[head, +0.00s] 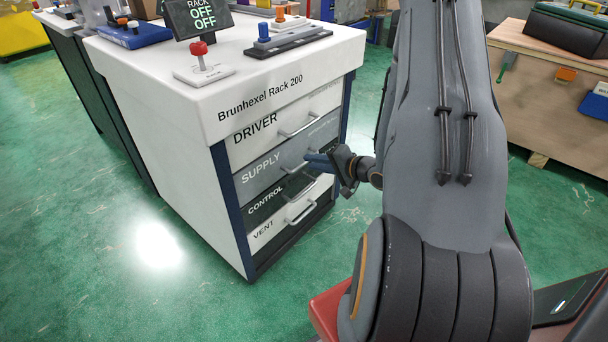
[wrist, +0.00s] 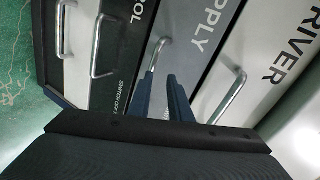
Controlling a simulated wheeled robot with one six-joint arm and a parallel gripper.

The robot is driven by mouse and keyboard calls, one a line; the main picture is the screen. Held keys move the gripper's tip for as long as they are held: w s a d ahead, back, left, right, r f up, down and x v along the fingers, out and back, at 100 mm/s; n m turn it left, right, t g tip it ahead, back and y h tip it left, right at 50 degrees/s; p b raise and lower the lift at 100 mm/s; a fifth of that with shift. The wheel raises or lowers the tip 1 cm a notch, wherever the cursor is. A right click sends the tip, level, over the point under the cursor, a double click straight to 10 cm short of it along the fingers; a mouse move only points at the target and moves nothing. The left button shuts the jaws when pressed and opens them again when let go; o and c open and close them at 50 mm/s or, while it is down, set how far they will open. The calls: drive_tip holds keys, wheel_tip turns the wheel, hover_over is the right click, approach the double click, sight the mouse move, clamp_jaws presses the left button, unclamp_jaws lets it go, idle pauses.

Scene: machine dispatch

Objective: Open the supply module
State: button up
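The supply module is a grey drawer front (head: 262,168) marked SUPPLY, second from the top in the white rack. It looks flush with the rack. Its metal bar handle shows in the wrist view (wrist: 160,52), where the drawer face (wrist: 207,33) is also visible. My gripper (head: 309,159) is at this handle, with its blue fingers pointing at the drawer. In the wrist view the fingers (wrist: 163,80) stand apart with a narrow gap, tips close to the handle's lower end. Whether they touch the handle is not clear.
The DRIVER drawer (head: 291,118) is above, and the CONTROL (head: 262,208) and VENT (head: 264,236) drawers are below, each with a protruding handle. A red button (head: 198,49) and a display reading OFF (head: 199,17) are on top. Green floor (head: 200,290) is clear at left.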

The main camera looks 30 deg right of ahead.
drive_tip(key=shift+w+f+m+t+y+b, duration=0.15)
drive_tip(key=shift+w+f+m+t+b, duration=0.2)
drive_tip(key=shift+w+f+b, duration=0.5)
drive_tip(key=shift+w+f+m+t+y+b, duration=0.25)
drive_tip(key=shift+w+f+b, duration=0.3)
drive_tip(key=shift+w, duration=0.55)
drive_tip(key=shift+w+f+m+t+y+b, duration=0.1)
drive_tip(key=shift+w+f+m+t+b, duration=0.4)
drive_tip(key=shift+w+b, duration=0.4)
clamp_jaws()
